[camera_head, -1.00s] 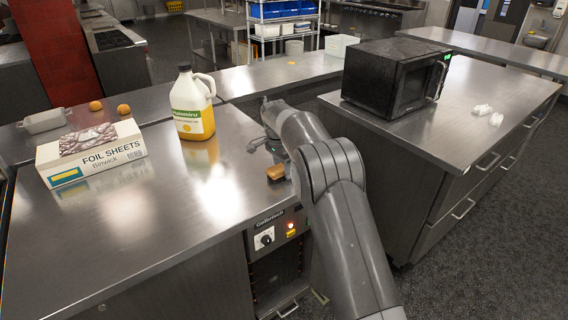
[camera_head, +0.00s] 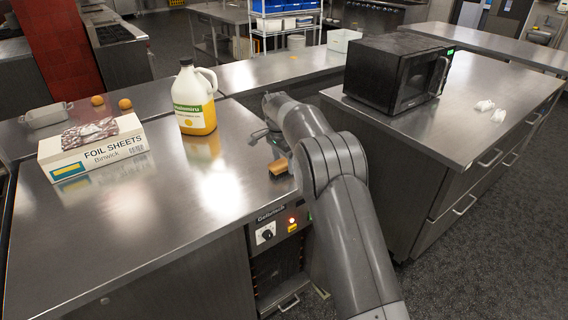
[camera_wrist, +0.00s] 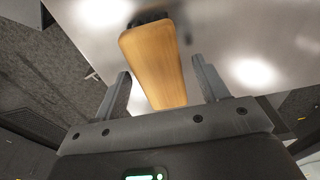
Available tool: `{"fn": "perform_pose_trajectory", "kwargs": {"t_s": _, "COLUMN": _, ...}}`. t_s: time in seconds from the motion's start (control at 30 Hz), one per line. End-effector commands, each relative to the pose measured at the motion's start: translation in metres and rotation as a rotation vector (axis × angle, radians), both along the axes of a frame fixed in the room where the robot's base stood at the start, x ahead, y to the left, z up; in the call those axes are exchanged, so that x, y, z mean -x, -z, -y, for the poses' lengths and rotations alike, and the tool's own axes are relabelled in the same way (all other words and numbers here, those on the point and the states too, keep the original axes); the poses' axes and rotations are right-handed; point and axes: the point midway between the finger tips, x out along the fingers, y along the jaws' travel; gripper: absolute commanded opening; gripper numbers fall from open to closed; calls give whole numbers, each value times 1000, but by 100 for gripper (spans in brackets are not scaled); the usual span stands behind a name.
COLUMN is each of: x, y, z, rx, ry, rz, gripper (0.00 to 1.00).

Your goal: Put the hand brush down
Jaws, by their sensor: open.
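The hand brush (camera_head: 279,166) has a tan wooden back and lies at the right edge of the steel counter (camera_head: 165,215), partly hidden by my arm. In the wrist view its wooden back (camera_wrist: 152,65) runs lengthwise between my fingers, with a bit of dark bristle at its far end. My gripper (camera_wrist: 165,82) is open, with one finger on each side of the brush and a visible gap on both sides. In the head view my arm mostly hides the gripper.
A foil sheets box (camera_head: 95,155) with a patterned packet on top and a yellow jug (camera_head: 194,98) stand on the same counter. A grey tray (camera_head: 46,115) and two orange-brown round items are behind. A microwave (camera_head: 398,75) stands on the right counter. The front counter area is clear.

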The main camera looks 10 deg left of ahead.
Motion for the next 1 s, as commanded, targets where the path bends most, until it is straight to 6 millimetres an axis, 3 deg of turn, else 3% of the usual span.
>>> {"fn": "perform_pose_trajectory", "kwargs": {"t_s": 0.4, "x": 3, "y": -80, "z": -6, "rx": -1, "ry": 0, "rz": 1, "gripper": 67}}
{"fn": "perform_pose_trajectory", "kwargs": {"t_s": 0.77, "x": 5, "y": -96, "z": -6, "rx": 0, "ry": -1, "rz": 0, "gripper": 67}}
{"fn": "perform_pose_trajectory", "kwargs": {"t_s": 0.87, "x": 7, "y": -104, "z": 1, "rx": -4, "ry": -9, "rz": 4, "gripper": 67}}
{"fn": "perform_pose_trajectory", "kwargs": {"t_s": 1.0, "x": 19, "y": -133, "z": 28, "rx": -20, "ry": -46, "rz": 20, "gripper": 67}}
